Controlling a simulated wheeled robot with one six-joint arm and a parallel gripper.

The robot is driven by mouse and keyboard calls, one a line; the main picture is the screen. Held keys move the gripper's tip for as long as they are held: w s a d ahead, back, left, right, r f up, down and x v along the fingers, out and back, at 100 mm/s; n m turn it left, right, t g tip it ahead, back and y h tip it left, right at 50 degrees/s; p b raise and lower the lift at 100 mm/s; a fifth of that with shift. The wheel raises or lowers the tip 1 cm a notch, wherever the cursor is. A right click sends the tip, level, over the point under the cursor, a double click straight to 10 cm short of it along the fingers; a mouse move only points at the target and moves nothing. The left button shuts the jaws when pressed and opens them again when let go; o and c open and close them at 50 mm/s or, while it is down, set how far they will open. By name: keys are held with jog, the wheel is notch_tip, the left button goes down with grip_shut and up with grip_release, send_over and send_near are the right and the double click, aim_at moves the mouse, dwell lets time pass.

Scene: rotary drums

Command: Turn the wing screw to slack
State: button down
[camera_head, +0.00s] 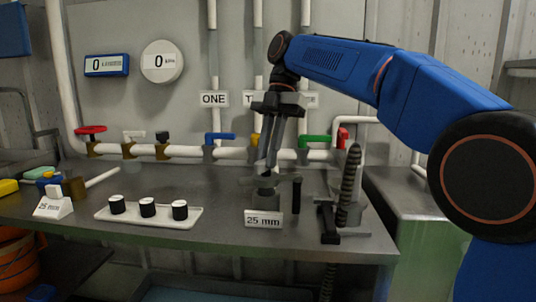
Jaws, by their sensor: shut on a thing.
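The wing screw (289,178) shows as a small dark grey piece on a stand on the metal bench, behind a white "25 mm" label (263,218). My gripper (267,171) points down from above, its two long grey fingers close together and shut on the screw's top. The fingers cover part of the screw, so the angle of its wings is hard to tell.
A dark upright post (296,195) stands just right of the screw. A ribbed hose (348,187) rises further right. A white tray (150,219) with black-and-white cylinders lies left. Pipes with coloured valve handles, including a blue one (220,136), run behind.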

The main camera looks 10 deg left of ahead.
dwell(0.3)
jog(key=c, duration=1.8)
grip_release()
jog(key=shift+o, duration=0.2)
